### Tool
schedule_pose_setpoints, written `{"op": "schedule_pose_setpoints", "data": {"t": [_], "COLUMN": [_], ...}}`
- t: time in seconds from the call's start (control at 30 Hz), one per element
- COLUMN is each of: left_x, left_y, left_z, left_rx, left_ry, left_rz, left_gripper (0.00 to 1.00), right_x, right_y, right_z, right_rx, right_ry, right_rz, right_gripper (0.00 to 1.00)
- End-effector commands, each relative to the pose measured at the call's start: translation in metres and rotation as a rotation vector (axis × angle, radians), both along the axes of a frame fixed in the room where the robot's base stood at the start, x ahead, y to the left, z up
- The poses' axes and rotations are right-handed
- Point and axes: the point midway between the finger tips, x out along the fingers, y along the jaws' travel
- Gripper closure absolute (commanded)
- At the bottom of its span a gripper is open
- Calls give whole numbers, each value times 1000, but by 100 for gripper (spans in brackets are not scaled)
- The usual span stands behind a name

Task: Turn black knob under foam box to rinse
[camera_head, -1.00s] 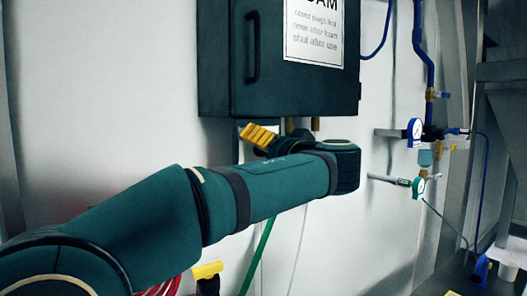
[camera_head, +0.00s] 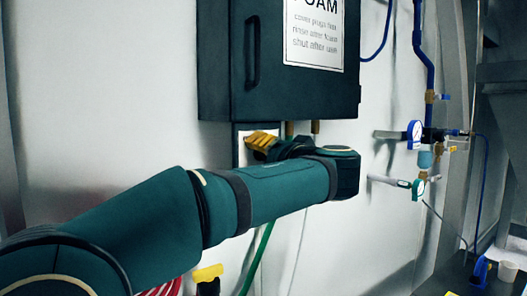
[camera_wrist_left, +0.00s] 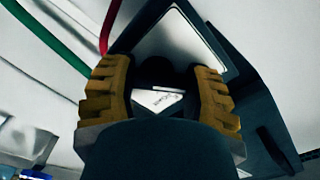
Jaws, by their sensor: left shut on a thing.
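The dark foam box (camera_head: 215,75) hangs on the white wall, with a printed sign (camera_head: 314,30) on its door. My left gripper (camera_head: 262,143) is just under the box's lower edge, in front of a pale plate (camera_head: 242,131). In the left wrist view, the yellow fingers of the gripper (camera_wrist_left: 155,92) stand on both sides of a dark round knob (camera_wrist_left: 154,70). They are shut on the black knob. A pale label with small print (camera_wrist_left: 158,100) shows below it. In the head view the knob is hidden behind the fingers. My right gripper is not in view.
Brass fittings (camera_head: 315,127) stick out under the box. A green hose (camera_head: 259,255) hangs below my left arm. Blue pipes and a gauge (camera_head: 415,133) are on the wall to the right. A yellow-handled tool (camera_head: 208,273) is low in front.

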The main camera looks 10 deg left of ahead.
Motion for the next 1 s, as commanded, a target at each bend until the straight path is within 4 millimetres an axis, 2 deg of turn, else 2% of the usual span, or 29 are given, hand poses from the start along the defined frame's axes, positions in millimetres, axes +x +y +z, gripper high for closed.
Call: {"op": "schedule_pose_setpoints", "data": {"t": [0.6,1.0], "left_x": [0,1], "left_y": [-1,-1], "left_z": [4,2], "left_rx": [341,437], "left_ry": [345,440], "left_rz": [0,0], "left_gripper": [85,85], "right_x": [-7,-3], "right_y": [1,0], "right_z": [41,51], "right_rx": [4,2], "right_ry": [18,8], "right_rz": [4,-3], "right_gripper": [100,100]}}
